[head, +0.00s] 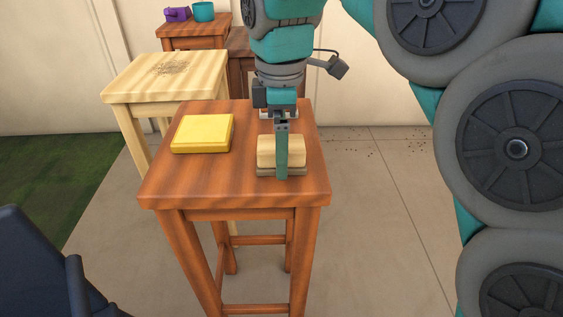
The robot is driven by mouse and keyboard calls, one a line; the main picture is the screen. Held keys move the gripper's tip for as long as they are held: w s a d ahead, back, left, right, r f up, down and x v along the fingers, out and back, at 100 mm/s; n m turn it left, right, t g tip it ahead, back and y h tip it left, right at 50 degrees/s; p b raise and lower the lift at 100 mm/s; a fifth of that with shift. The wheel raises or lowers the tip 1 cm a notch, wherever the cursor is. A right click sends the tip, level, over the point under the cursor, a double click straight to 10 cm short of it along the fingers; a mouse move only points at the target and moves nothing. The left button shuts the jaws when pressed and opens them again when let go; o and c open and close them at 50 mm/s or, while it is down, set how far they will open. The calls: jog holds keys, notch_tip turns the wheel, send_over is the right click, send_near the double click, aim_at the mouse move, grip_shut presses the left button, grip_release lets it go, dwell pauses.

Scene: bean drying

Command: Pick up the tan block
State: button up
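The tan block (266,151) is on the near right part of the reddish-brown wooden table (190,185). A flat grey-brown piece (266,171) shows under its front edge. My gripper (282,155) points down from above, and one teal finger crosses the near face of the block. The other finger is hidden behind the block or the gripper body. From this view I cannot tell whether the fingers press on the block. The block looks level and low, close to the tabletop.
A yellow box (203,133) lies to the left of the block on the same table. Behind stands a pale wooden table (125,88) with small dark beans. Farther back, a purple thing (177,14) and a teal cup (203,11) sit on a brown table. Beans lie scattered on the floor at right.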

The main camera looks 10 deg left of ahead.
jog(key=shift+f, duration=0.25)
jog(key=c, duration=1.5)
jog(key=shift+c, duration=0.2)
jog(key=shift+r, duration=0.2)
